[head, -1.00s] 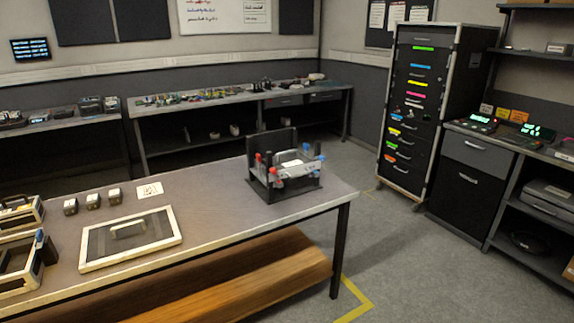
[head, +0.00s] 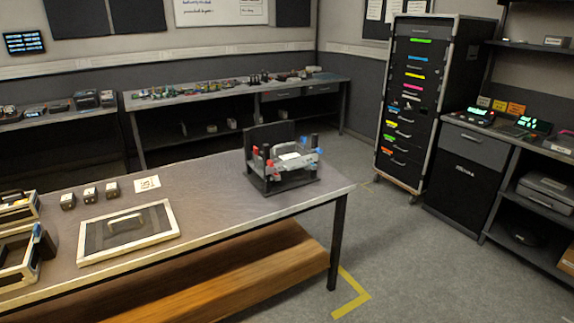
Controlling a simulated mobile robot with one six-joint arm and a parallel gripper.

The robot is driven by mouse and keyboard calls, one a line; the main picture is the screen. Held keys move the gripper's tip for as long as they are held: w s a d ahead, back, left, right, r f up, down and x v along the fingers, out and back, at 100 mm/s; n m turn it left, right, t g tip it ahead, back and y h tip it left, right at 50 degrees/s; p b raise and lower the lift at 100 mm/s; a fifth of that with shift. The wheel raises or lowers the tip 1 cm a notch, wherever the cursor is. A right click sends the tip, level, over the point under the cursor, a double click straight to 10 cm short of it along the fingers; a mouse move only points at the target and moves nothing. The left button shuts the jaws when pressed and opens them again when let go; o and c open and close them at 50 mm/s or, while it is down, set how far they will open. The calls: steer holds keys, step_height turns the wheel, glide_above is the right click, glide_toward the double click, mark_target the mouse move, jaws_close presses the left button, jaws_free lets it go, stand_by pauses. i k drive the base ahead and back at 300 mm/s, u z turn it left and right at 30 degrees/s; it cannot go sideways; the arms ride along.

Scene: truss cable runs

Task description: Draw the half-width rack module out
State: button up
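A tall black equipment rack (head: 433,50) with a pale metal frame stands at the back right, facing the room. Its front carries several stacked dark panels with green, blue, yellow, pink, orange and red strips. Around its middle is a row with small light and red details (head: 411,98), where the front looks divided. It is too small to tell which unit is the half-width module. My gripper is not in view.
A workbench (head: 215,188) fills the left foreground, holding a framed panel (head: 127,232), small blocks and a black fixture (head: 283,160). Open grey floor (head: 410,255) lies between it and the right-hand shelving (head: 500,215). Yellow tape (head: 352,297) marks the floor.

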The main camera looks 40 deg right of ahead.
mark_target(289, 156)
steer(key=u, duration=0.3)
steer(key=k, duration=0.25)
steer(key=u, duration=3.3)
steer(key=k, duration=1.05)
steer(key=z, duration=0.05)
